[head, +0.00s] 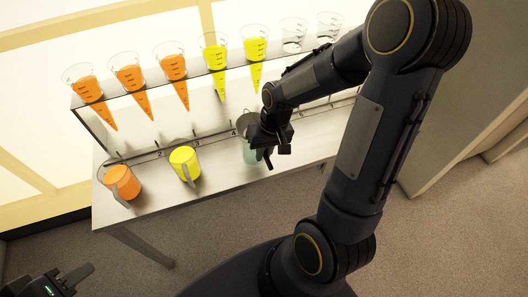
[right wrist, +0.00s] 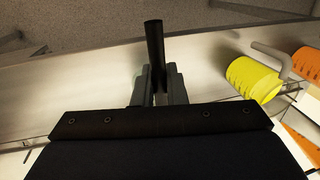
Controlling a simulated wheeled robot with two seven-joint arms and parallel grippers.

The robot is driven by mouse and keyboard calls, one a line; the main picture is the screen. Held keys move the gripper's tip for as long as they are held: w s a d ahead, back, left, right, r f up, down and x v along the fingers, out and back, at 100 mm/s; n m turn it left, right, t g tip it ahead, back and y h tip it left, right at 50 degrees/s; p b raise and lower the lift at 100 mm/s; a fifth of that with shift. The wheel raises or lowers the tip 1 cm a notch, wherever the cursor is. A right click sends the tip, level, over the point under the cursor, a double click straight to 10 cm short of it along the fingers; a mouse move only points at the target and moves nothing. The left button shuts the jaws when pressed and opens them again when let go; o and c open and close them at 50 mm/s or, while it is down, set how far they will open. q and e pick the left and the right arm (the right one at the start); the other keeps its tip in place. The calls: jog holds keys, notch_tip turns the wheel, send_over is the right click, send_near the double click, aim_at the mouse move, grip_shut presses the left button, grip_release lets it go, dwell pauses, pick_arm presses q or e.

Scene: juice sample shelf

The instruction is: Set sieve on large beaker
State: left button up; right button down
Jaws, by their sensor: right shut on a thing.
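My right gripper (head: 270,152) is shut on a dark handle, which sticks out past its fingers in the right wrist view (right wrist: 154,42). The handle appears to belong to the sieve (head: 246,121), whose grey rim shows just left of the gripper in the head view. A clear, pale green beaker (head: 250,154) stands on the table directly below, partly hidden by the gripper. I cannot tell whether the sieve touches the beaker. My left gripper (head: 68,281) is low at the left, away from the table; its jaw opening is unclear.
A beaker of orange juice (head: 122,182) and one of yellow juice (head: 185,163) stand on the table (head: 150,205) to the left. Behind them a rack (head: 138,90) holds several cones, orange, yellow and empty. The table front between the beakers is clear.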

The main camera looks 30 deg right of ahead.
jog(key=c, duration=1.5)
grip_release()
jog(key=shift+f, duration=0.15)
notch_tip(320, 180, up, 11)
jog(key=d, duration=0.2)
jog(key=s+a+r+t, duration=0.1)
jog(key=s+a, duration=0.1)
jog(key=s, duration=0.2)
jog(key=s+a+r+t+y, duration=0.1)
jog(key=s+a+r+t, duration=0.1)
jog(key=s, duration=0.2)
jog(key=s+a+r+n+t, duration=0.1)
jog(key=s+a+r+t, duration=0.1)
jog(key=s, duration=0.3)
jog(key=shift+a+r+y+p, duration=0.3)
jog(key=shift+a+p, duration=0.1)
jog(key=shift+a, duration=0.15)
